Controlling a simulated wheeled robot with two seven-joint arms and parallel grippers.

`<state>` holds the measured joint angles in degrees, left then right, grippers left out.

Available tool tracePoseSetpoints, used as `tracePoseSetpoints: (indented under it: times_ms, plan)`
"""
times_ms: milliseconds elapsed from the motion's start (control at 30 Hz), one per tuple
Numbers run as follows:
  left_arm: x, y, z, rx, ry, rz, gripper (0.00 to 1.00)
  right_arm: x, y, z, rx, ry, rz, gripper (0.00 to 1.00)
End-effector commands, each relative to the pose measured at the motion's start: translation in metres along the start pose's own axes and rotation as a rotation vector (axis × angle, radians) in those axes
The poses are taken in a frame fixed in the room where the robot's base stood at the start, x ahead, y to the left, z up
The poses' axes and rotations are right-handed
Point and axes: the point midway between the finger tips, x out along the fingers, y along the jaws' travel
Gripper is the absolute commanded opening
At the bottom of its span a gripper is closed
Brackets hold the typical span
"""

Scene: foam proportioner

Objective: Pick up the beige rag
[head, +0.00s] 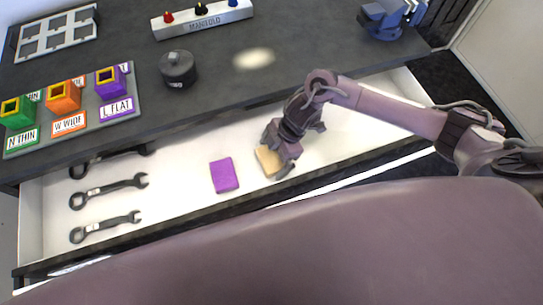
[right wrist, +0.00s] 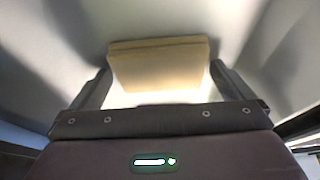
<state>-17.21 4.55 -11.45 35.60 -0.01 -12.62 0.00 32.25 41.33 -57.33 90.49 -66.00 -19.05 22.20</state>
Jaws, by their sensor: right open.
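The beige rag (head: 268,160) is a small folded block in the open white drawer, right of a purple rag (head: 224,175). My right gripper (head: 278,157) reaches down into the drawer at the beige rag and partly covers it. In the right wrist view the beige rag (right wrist: 160,65) lies between the two open fingers of my right gripper (right wrist: 160,88). A narrow gap shows near each fingertip, so it does not look clamped. My left gripper is not in view.
The drawer (head: 180,200) also holds several dark wrenches (head: 108,190) at the left. The dark worktop above carries nozzle blocks (head: 62,97), a black round knob (head: 178,68), a manifold (head: 202,18) and a blue vise (head: 383,18). The drawer's right part is clear.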

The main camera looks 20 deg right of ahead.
Motion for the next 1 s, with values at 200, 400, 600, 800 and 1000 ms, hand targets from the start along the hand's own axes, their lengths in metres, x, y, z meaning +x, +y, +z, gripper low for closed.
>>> tracePoseSetpoints:
  times_ms: [200, 400, 600, 800, 1000]
  plan:
    - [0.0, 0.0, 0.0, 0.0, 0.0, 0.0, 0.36, 0.001, 0.0, 0.0, 0.0, 0.0, 0.001, 0.99]
    - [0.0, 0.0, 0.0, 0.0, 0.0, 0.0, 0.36, 0.0, 0.0, 0.0, 0.0, 0.0, 0.001, 0.72]
    - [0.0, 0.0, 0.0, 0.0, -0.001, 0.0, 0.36, 0.0, 0.0, 0.0, 0.0, 0.0, 0.001, 0.63]
    - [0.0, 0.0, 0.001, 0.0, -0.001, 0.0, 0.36, -0.004, 0.001, -0.002, -0.002, 0.001, 0.001, 0.63]
    - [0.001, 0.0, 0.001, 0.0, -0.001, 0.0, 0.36, -0.025, 0.002, -0.011, -0.003, 0.001, 0.005, 0.63]
